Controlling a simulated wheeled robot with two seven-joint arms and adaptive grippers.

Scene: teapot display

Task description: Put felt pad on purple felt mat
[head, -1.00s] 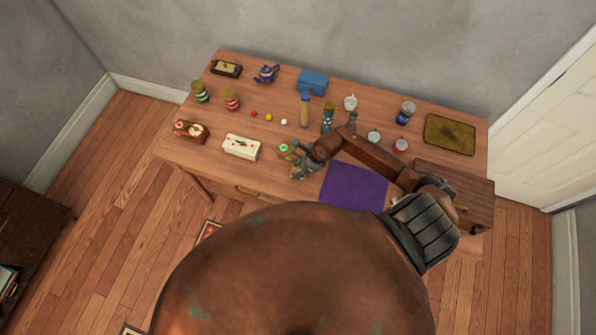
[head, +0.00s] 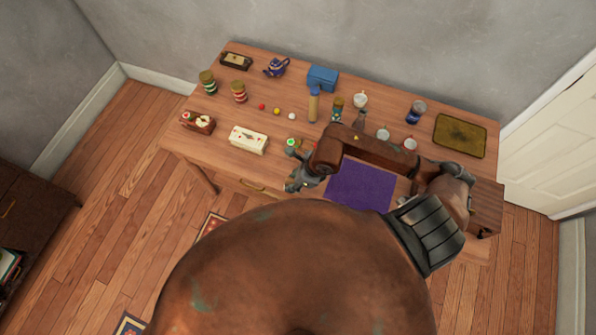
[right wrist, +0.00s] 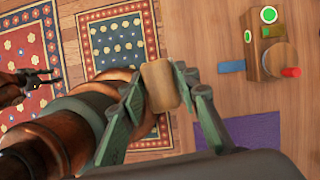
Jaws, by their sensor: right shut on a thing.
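The purple felt mat (head: 360,187) lies flat near the front of the table, partly hidden by my right arm. Its edge also shows at the bottom of the right wrist view (right wrist: 250,132). My right gripper (head: 296,186) is left of the mat, by the table's front edge. In the right wrist view it is shut on a small tan block with rounded edges (right wrist: 160,87), which I take for the felt pad. The pad is apart from the mat. A dark gripper, seemingly my left (right wrist: 38,80), shows at the left edge of the right wrist view; its opening is unclear.
A wooden box with green discs and a red-tipped round part (right wrist: 268,48) stands near my right gripper, beside a flat blue piece (right wrist: 231,67). A white decorated box (head: 248,139) is to the left. Cups and jars stand behind the mat. Patterned rugs (right wrist: 115,40) lie on the floor.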

